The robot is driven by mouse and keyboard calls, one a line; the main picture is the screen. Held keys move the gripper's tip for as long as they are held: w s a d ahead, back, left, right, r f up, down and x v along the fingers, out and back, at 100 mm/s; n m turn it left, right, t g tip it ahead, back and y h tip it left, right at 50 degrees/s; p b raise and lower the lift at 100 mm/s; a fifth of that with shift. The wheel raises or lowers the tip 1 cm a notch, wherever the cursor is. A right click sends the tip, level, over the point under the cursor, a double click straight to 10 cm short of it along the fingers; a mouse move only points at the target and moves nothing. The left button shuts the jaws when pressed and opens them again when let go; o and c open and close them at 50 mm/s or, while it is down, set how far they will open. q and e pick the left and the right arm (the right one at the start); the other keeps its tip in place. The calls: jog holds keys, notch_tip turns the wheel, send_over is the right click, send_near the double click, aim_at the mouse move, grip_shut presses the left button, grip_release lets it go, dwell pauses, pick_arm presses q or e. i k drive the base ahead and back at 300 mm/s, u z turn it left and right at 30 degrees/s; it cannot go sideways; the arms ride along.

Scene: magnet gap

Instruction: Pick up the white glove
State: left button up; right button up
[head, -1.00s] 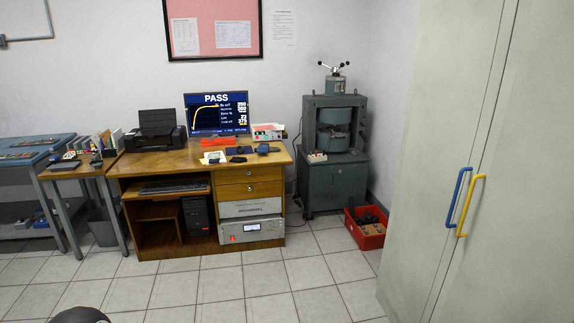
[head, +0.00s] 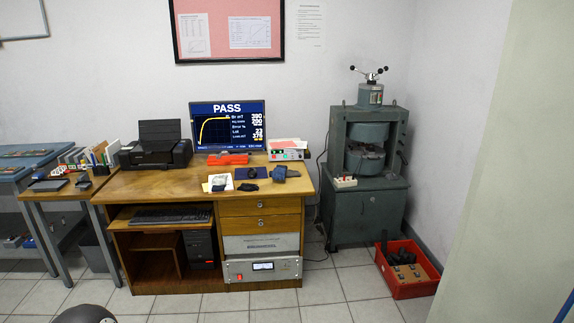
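No thing in the head view can be clearly told as a white glove. A small white item (head: 229,178) lies on the front part of the wooden desk (head: 150,187), with a dark object on it; it is too small to tell whether it is a glove or paper. Neither of my grippers is in view.
The desk holds a printer (head: 155,150), a monitor (head: 214,132) showing PASS and a dark mouse pad (head: 251,174). A grey press machine (head: 366,210) stands right of it, with a red crate (head: 415,288) on the floor.

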aim_at(218, 184)
jog(key=u, duration=0.2)
jog(key=i, duration=1.35)
jog(key=u, duration=0.6)
jog(key=i, duration=1.4)
jog(key=u, duration=0.5)
jog(key=i, duration=0.5)
jog(key=u, duration=0.1)
